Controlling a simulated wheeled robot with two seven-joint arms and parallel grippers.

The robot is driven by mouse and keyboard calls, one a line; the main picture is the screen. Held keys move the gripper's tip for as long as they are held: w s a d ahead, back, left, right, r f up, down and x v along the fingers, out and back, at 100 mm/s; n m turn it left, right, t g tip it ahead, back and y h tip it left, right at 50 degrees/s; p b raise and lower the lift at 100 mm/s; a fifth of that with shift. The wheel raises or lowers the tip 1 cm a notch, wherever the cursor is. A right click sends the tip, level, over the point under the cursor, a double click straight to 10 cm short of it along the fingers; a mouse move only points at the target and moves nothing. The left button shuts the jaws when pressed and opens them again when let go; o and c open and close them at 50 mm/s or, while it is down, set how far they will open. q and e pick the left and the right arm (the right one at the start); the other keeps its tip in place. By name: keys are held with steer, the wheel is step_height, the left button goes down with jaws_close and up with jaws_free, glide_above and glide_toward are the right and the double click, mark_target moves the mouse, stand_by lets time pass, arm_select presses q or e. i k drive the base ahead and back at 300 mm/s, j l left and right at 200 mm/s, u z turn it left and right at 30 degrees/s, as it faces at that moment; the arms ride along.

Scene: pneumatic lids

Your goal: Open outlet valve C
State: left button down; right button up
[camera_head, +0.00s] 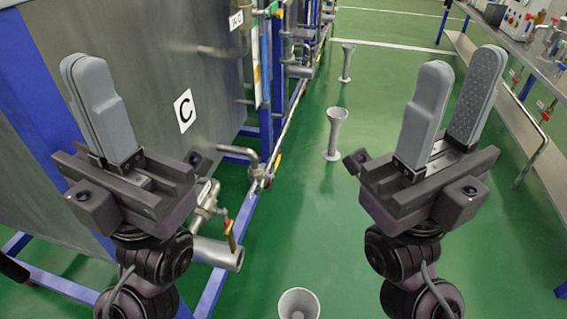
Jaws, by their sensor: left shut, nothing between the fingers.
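The grey tank (160,60) bearing a white label "C" (185,110) stands at the left in the head view. My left gripper (82,62) points up in front of the tank, fingers together and empty. It appears apart from the valve. My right gripper (462,62) is over the aisle at the right, fingers apart and empty, away from the valve.
A blue frame (215,287) supports the tank. A funnel (298,304) stands on the green floor near the outlet, with two more (335,134) (347,62) farther along. Another pipe (240,152) sticks out beyond. A workbench (515,60) lines the right. The aisle floor between is mostly clear.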

mark_target(277, 163)
steer(key=i+l+z, duration=0.25)
steer(key=l, duration=0.15)
steer(key=i+l+z, duration=0.2)
steer(key=l, duration=0.15)
steer(key=i+l+z, duration=0.25)
steer(key=k+l, duration=0.1)
